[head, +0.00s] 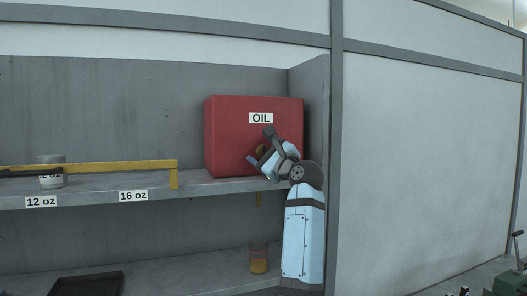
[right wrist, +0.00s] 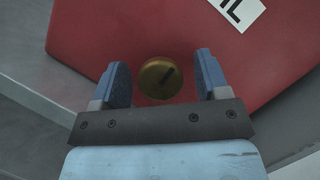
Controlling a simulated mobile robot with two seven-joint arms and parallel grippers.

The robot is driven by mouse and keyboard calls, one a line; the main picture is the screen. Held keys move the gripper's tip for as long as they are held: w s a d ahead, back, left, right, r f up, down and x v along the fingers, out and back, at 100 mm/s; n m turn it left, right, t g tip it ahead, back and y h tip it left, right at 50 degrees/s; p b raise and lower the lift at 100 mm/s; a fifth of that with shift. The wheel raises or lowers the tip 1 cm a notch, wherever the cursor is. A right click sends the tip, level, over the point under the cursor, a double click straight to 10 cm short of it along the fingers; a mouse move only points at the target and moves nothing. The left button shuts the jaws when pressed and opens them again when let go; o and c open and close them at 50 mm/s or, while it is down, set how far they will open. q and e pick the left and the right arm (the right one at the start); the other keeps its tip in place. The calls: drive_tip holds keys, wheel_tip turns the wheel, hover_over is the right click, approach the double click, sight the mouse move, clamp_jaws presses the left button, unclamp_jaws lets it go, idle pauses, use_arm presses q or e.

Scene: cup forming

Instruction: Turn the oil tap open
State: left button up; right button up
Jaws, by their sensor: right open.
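The red oil box (head: 228,132) stands on the upper shelf and carries a white label reading OIL (head: 261,118). In the right wrist view the red box face (right wrist: 140,28) fills much of the picture. The oil tap, a round brass knob with a dark slot (right wrist: 160,77), sits on it. My right gripper (right wrist: 160,80) is open, with one blue finger on each side of the knob and a gap to both. In the head view my right gripper (head: 260,162) is in front of the box's lower right and mostly hides the tap. My left gripper is not in view.
The upper shelf (head: 90,193) carries a yellow rail (head: 120,166), a cup (head: 51,180), and labels 12 oz and 16 oz. Below, a container with yellowish contents (head: 258,262) and a dark tray (head: 88,284) stand on the lower shelf. A wall post (head: 335,150) rises close right of my arm.

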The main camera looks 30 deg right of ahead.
drive_tip(key=c, duration=0.9)
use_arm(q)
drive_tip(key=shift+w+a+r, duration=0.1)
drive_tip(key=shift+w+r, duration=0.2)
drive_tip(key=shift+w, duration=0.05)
use_arm(e)
drive_tip(key=shift+c, duration=0.2)
